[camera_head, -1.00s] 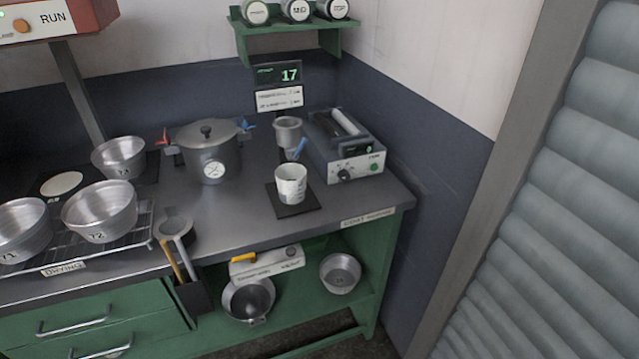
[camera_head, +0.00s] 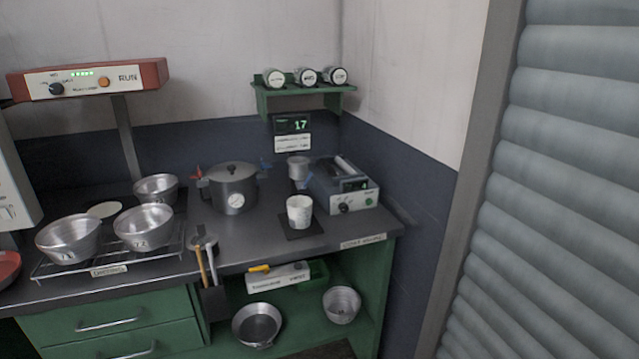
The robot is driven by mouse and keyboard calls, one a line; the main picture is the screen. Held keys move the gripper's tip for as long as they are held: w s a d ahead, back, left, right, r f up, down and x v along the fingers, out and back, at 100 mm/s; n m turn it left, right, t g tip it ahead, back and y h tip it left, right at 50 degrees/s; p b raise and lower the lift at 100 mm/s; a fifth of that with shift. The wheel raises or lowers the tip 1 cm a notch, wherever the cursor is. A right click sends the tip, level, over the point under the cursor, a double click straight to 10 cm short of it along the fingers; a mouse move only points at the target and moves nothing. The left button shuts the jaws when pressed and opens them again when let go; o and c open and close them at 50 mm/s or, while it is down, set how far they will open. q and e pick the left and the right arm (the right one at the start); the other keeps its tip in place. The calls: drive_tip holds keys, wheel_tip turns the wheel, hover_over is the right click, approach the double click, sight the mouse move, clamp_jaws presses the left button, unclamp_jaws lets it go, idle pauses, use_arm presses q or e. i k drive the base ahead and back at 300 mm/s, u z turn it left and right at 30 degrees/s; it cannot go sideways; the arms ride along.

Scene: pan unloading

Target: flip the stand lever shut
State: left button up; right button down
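A small metal cup (camera_head: 298,168) sits in a stand at the back of the counter, beside a grey bench device. A small blue lever (camera_head: 307,182) shows at the lower right of this cup and slants up to the right. It is too small to tell exactly how it sits. A white cup (camera_head: 299,211) stands on a dark square pad (camera_head: 303,233) in front of the stand. Neither of my grippers is in view.
A lidded pot (camera_head: 233,190) with a red and a blue side fitting stands left of the stand. The grey device (camera_head: 345,187) is close on the right. Metal bowls (camera_head: 144,227) sit on a drying rack at left. The counter's front right is clear.

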sight(302, 186)
drive_tip(key=u, duration=0.7)
drive_tip(key=i, duration=1.05)
drive_tip(key=z, duration=0.5)
